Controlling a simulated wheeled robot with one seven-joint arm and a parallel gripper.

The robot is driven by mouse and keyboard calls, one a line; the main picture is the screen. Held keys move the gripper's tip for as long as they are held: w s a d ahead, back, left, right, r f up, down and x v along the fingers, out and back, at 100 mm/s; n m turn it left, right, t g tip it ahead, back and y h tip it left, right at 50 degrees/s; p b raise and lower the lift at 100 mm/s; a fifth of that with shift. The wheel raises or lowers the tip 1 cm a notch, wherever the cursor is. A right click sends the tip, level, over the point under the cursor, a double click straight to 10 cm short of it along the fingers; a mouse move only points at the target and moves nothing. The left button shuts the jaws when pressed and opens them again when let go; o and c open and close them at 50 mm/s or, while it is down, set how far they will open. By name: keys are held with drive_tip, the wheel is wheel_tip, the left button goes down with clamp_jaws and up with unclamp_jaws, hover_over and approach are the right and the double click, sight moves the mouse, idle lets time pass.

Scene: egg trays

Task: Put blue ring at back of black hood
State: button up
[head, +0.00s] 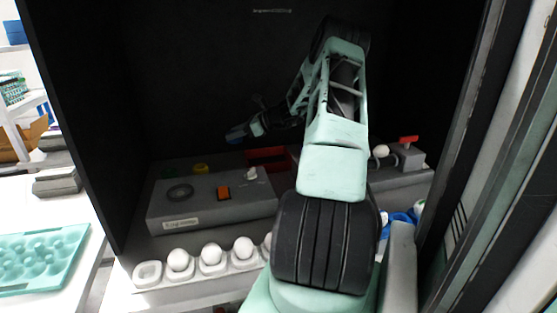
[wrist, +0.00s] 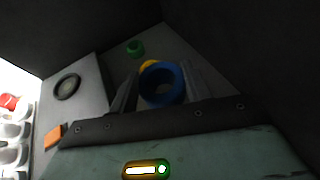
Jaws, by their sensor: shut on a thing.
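In the wrist view the blue ring (wrist: 164,101) is between the two fingers of my gripper (wrist: 162,90), which is shut on it. In the head view my gripper (head: 240,132) is inside the black hood (head: 190,80), raised above a grey box. The blue ring is small and dark there, and hard to make out at the fingertips. The back floor of the hood shows beyond the ring in the wrist view.
A yellow ring (head: 200,168) and a green ring (wrist: 135,48) lie behind the grey box (head: 180,215). The yellow one is partly hidden by the blue ring in the wrist view. White eggs (head: 210,254) sit in a front tray. A red item (head: 268,158) stands at the back.

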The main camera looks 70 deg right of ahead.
wheel_tip(320, 180, down, 10)
drive_tip(key=shift+d+p, duration=0.1)
drive_tip(key=shift+p, duration=0.6)
drive_tip(key=shift+f, duration=0.1)
